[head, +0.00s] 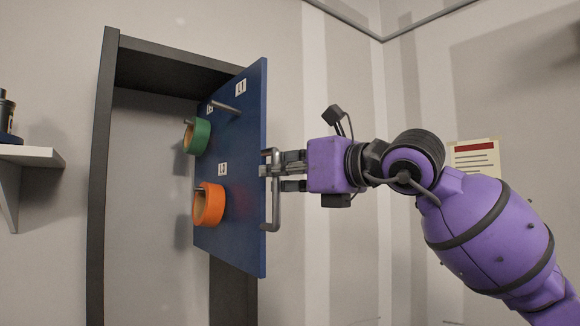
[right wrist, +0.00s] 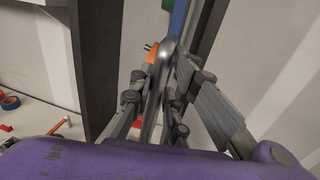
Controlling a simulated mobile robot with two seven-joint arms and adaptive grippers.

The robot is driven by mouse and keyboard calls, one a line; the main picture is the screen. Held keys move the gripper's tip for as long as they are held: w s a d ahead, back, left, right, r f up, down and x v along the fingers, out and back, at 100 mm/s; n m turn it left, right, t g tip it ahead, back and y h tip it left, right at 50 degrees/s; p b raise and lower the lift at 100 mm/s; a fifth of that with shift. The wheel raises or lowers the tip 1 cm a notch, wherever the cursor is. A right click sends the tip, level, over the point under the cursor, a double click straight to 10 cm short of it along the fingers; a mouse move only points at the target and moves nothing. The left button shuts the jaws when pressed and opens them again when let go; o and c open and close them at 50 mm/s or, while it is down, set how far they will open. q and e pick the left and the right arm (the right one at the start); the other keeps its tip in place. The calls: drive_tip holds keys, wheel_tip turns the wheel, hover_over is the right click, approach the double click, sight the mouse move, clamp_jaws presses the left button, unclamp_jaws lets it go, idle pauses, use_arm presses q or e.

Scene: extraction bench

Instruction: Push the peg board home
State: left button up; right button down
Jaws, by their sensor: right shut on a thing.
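The blue peg board (head: 232,210) stands upright in the head view, swung out at an angle from a dark frame (head: 101,180). A green tape ring (head: 198,136) and an orange tape ring (head: 208,204) hang on its pegs; another peg (head: 225,106) is bare. A grey handle (head: 275,205) is fixed at the board's right edge. My right gripper (head: 270,171) is shut on the handle. In the right wrist view, the handle (right wrist: 157,90) runs between the fingers (right wrist: 160,105). My left gripper is out of view.
A shelf (head: 30,156) with a dark object (head: 7,115) is on the wall at far left. A paper notice (head: 474,158) hangs behind my right arm. The recess inside the frame looks empty.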

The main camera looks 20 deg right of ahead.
drive_tip(key=shift+s+a, duration=0.1)
drive_tip(key=c, duration=1.8)
unclamp_jaws()
drive_tip(key=shift+o, duration=0.2)
drive_tip(key=shift+w+a, duration=0.2)
drive_tip(key=shift+a, duration=0.05)
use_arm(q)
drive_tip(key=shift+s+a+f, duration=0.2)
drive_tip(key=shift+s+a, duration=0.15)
use_arm(e)
drive_tip(key=shift+d, duration=0.1)
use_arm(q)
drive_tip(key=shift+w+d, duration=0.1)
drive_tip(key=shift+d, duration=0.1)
use_arm(e)
drive_tip(key=v, duration=1.2)
